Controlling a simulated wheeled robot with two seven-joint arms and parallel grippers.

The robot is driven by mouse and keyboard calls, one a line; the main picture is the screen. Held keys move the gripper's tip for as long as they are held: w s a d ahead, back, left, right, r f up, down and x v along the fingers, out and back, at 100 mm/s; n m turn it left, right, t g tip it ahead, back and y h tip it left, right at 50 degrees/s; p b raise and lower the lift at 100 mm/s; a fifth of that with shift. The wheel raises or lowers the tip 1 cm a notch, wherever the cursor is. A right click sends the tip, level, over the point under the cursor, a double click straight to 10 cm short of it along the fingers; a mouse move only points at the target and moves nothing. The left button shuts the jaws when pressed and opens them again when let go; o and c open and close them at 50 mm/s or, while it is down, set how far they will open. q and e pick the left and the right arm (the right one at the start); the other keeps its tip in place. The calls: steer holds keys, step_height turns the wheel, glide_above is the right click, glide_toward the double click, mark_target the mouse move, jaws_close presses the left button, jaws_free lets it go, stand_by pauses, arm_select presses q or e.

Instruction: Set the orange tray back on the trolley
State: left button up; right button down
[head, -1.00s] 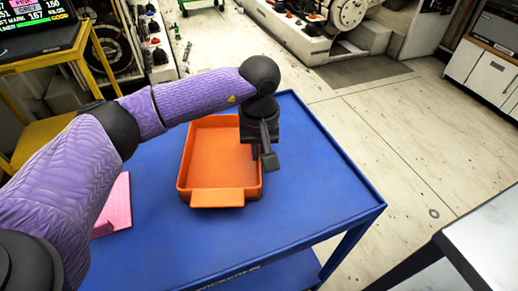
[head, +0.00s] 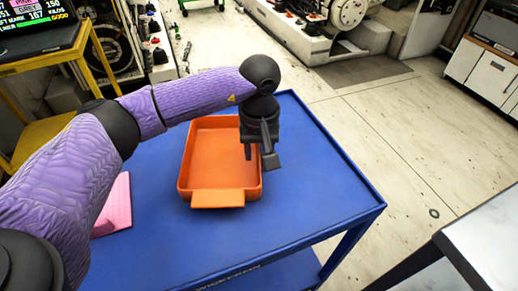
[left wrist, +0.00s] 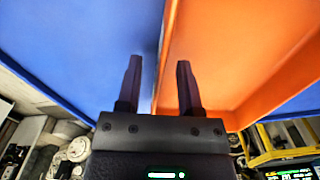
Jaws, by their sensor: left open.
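The orange tray (head: 213,160) lies flat on the blue top of the trolley (head: 310,195), its front handle lip toward me. In the left wrist view the tray (left wrist: 245,45) fills the upper right and the blue trolley top (left wrist: 75,45) the upper left. My left gripper (head: 259,158) is at the tray's right wall, pointing down, with its jaws apart. One finger is on the tray's inner side and the other outside, over the blue top; the wrist view shows these fingers (left wrist: 158,70) either side of the tray's edge. It grips nothing. My right gripper is out of view.
A pink object (head: 115,205) lies on the trolley top at left, partly behind my arm. A yellow stand (head: 45,135) with a screen is at far left. A grey table corner (head: 490,235) is at lower right. The trolley top right of the tray is clear.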

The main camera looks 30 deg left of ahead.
arm_select(q)
steer(key=shift+r+p, duration=0.95)
steer(key=shift+r, duration=0.65)
steer(key=shift+r+p, duration=1.5)
steer(key=shift+r, duration=0.8)
steer(key=shift+f, duration=0.1)
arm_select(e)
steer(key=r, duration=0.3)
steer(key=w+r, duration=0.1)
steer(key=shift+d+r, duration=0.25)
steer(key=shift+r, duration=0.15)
